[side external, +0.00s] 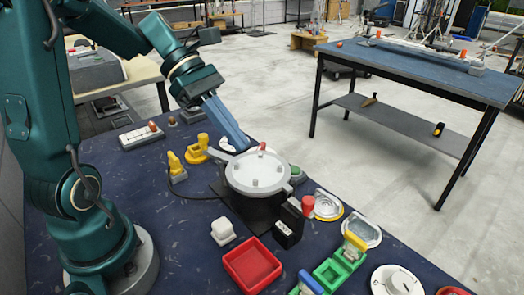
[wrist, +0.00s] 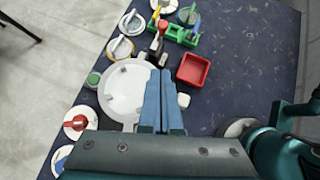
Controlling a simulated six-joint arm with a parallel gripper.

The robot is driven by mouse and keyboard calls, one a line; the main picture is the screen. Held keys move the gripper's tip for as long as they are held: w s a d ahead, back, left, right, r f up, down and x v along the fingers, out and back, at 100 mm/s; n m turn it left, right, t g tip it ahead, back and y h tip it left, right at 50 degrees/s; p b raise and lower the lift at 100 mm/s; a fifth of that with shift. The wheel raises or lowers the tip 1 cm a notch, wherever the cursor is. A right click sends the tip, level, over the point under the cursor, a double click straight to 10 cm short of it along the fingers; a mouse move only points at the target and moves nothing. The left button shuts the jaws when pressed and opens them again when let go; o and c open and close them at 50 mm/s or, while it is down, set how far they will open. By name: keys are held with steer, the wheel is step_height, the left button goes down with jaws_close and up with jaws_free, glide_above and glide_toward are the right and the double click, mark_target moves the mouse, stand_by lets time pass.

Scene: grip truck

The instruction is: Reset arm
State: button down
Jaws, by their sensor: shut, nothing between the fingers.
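My arm reaches over a dark blue table. In the side view my gripper (side external: 240,143) points down toward the far left edge of a round grey-white disc (side external: 262,168), which stands on a dark base. In the wrist view the two blue fingers of my gripper (wrist: 160,76) lie side by side, shut, with nothing held. They cover the edge of the round disc (wrist: 122,90). I cannot tell whether the fingertips touch the disc. A small red piece (side external: 262,146) stands at the disc's far rim.
A red tray (side external: 252,264), a white block (side external: 223,231) and yellow parts (side external: 177,166) stand around the disc. A green holder (side external: 338,268) and several round dials lie to the right. A second blue table (side external: 420,72) stands behind.

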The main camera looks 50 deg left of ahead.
steer(key=shift+s+a+r, duration=0.1)
steer(key=shift+a+r, duration=0.15)
steer(key=shift+a, duration=0.05)
steer(key=s+d+m+g+y, duration=0.1)
steer(key=s+d+m+y, duration=0.3)
steer(key=s+d+m, duration=0.4)
steer(key=a+m+t+y, duration=0.1)
steer(key=a+m, duration=0.1)
steer(key=m, duration=0.2)
steer(key=a+f+m+t+y, duration=0.1)
steer(key=m+y, duration=0.1)
steer(key=m, duration=0.3)
steer(key=a+m+t+y, duration=0.1)
steer(key=a+m, duration=0.1)
steer(key=m, duration=0.2)
steer(key=shift+s+a+f+m+t+y, duration=0.25)
steer(key=shift+s+a+m+t+y, duration=0.05)
steer(key=shift+s+a, duration=0.1)
